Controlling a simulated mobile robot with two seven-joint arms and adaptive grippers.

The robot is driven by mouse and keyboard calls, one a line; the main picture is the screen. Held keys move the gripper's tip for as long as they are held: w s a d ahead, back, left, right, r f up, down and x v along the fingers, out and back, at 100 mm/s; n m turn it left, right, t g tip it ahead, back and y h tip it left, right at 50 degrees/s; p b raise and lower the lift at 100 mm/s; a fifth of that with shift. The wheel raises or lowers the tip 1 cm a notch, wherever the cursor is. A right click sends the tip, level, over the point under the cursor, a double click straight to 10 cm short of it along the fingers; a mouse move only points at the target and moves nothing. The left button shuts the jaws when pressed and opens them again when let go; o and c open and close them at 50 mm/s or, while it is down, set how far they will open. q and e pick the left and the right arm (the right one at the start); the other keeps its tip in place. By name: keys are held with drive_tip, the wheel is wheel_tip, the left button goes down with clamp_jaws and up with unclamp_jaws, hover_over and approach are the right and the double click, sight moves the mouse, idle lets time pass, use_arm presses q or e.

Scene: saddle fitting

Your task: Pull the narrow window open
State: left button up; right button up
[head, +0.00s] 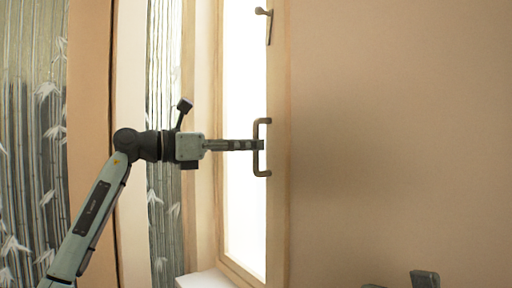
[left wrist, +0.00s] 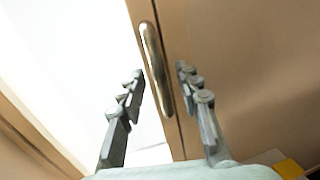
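The narrow window is a tall bright pane (head: 243,60) in a light wooden frame (head: 279,215); I cannot tell whether it is slightly ajar. A bronze upright bar handle (head: 268,172) is on the frame's right side, and it also shows in the left wrist view (left wrist: 152,50). My left gripper (head: 260,145) reaches the handle's middle from the left. In the left wrist view its two fingers (left wrist: 160,72) are apart, one on each side of the handle, with visible gaps. A grey part of my right arm (head: 425,279) shows at the bottom right; its fingers are not clear.
A small latch (head: 265,14) sits higher on the window frame. A white sill (head: 205,280) juts out below the window. Bamboo-patterned curtains (head: 30,150) hang at the left. The plain wall (head: 400,130) to the right is clear.

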use_arm(q)
drive_tip(key=shift+x, duration=1.2)
clamp_jaws()
